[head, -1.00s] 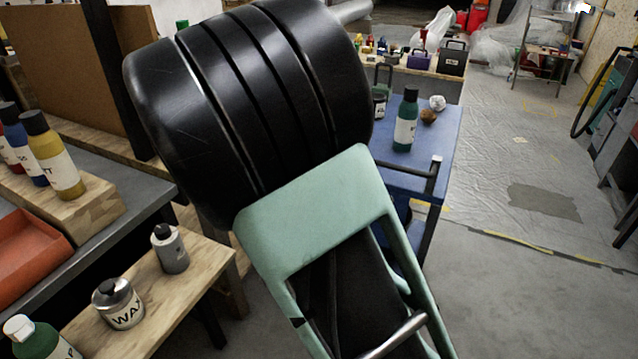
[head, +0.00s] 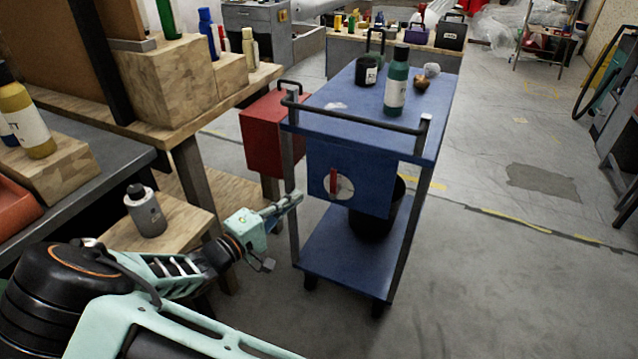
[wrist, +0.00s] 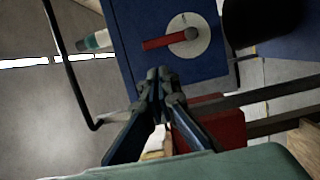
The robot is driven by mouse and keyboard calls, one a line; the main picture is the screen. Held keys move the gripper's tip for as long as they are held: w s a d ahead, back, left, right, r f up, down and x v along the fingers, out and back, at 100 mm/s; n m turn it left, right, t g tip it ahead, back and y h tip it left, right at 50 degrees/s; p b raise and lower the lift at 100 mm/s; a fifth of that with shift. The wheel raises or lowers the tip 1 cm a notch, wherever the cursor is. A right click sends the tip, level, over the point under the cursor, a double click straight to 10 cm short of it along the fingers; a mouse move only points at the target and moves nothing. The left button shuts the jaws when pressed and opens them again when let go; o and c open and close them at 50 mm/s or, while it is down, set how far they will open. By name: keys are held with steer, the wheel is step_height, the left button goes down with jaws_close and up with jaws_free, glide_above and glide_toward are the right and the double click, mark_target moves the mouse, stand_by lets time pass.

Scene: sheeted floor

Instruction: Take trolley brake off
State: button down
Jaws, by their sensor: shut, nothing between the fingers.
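The blue trolley (head: 350,112) stands on its castors in the middle of the head view. Its end panel (head: 375,182) carries a white round dial with a red lever (head: 334,182). In the head view the lever is upright. The dial (wrist: 203,46) and red lever (wrist: 160,42) also show near the top of the wrist view. My gripper (head: 296,197) is left of the panel, in front of the left trolley leg, pointing toward the trolley. In the wrist view its fingertips (wrist: 158,76) are together and empty, apart from the lever.
A dark push handle (head: 350,118) runs above the panel. A red box (head: 265,135) and wooden benches stand left. The floor right of the trolley is open.

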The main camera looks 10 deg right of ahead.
mark_target(336, 181)
stand_by(0.3)
steer(key=b+x, duration=0.2)
steer(key=x, duration=0.8)
